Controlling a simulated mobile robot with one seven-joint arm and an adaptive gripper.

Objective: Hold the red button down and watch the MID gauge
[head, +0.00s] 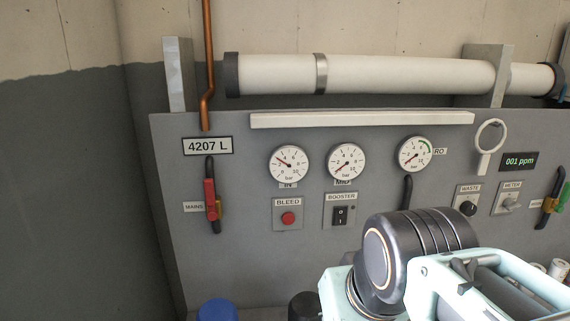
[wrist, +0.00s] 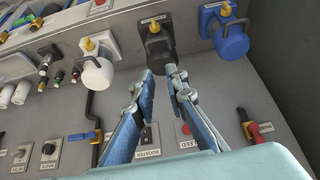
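The red button (head: 288,218) sits on the grey panel under the BLEED label; it also shows, upside down, in the wrist view (wrist: 186,129), beside my right-hand finger. The MID gauge (head: 346,160) is a white dial right of the IN gauge (head: 288,163); its needle appears to point to the lower left, at the low end. My gripper (wrist: 160,72) shows in the wrist view with its two fingers apart and nothing between them. The fingers point toward a black housing and are not on the button. In the head view only my arm shows, at lower right.
The BOOSTER switch (head: 340,214) is right of the button. The red-handled MAINS valve (head: 210,199) is to the left. Black (wrist: 158,44), blue (wrist: 230,40) and white (wrist: 97,72) housings stand out below the panel. A display (head: 519,161) reads 001 ppm.

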